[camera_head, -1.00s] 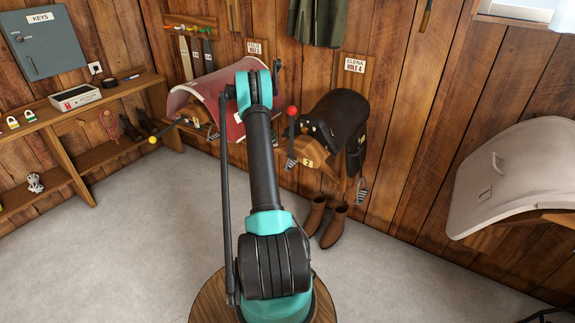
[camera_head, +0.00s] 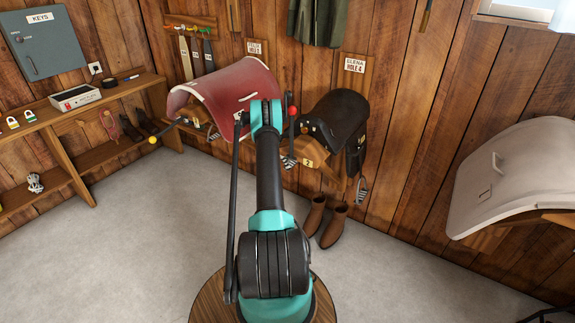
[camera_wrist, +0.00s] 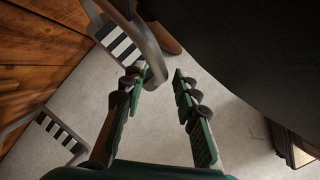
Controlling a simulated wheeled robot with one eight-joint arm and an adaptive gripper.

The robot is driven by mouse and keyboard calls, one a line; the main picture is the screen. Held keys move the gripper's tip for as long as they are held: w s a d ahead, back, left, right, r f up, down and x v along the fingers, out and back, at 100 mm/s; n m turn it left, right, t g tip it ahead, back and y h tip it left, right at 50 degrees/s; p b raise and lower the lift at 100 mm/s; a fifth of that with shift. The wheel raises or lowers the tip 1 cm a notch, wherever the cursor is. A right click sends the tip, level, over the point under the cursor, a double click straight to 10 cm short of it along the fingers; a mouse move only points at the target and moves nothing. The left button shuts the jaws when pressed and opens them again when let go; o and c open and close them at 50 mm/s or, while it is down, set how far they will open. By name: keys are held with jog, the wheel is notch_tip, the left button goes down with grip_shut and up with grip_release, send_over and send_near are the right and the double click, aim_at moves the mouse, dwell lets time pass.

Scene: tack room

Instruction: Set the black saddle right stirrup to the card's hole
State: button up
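The black saddle (camera_head: 345,118) sits on a wooden rack against the wall. Its card (camera_head: 354,65) above reads "ELENA HOLE 4". One stirrup (camera_head: 289,162) hangs at its left and another stirrup (camera_head: 362,188) at its right. In the wrist view, a stirrup with a striped tread (camera_wrist: 122,42) is close, its curved side reaching the left fingertip; contact is unclear. A second stirrup (camera_wrist: 57,138) lies lower left. A large dark surface (camera_wrist: 255,45), likely the saddle, fills the upper right. My gripper (camera_wrist: 158,76) is open, nothing visibly clamped. The strap holes are not visible.
A red saddle (camera_head: 225,88) is on the left rack, partly behind my arm. A red-knobbed lever (camera_head: 292,112) stands beside the black saddle. Brown boots (camera_head: 325,222) stand on the floor below. Open floor lies in front.

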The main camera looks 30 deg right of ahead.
jog(key=shift+x, duration=0.8)
jog(key=shift+c, duration=0.3)
grip_shut()
